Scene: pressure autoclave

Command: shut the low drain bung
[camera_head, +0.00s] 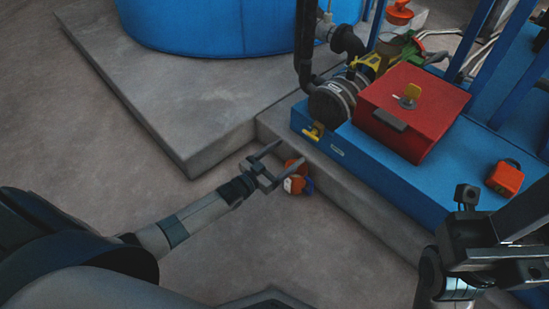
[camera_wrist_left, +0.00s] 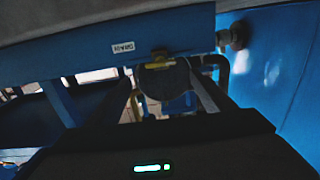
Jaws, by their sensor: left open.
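A yellow handle (camera_head: 313,131), which looks like the drain bung, sticks out from the near left end of the blue skid, low down by a dark round pump. In the left wrist view the yellow handle (camera_wrist_left: 157,59) sits at the lower edge of a blue beam, right of a white label (camera_wrist_left: 122,47) reading DRAIN upside down. My left gripper (camera_head: 277,157) is open, empty and apart from the handle, to its lower left. The handle's exact turn is too small to tell. My right gripper (camera_head: 466,196) is at the lower right; its jaws are unclear.
An orange and white object (camera_head: 295,182) lies just beyond my left gripper. A red box (camera_head: 411,110) and a small orange case (camera_head: 505,178) sit on the blue skid (camera_head: 390,172). A concrete plinth (camera_head: 345,185) edges it. The floor at left is clear.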

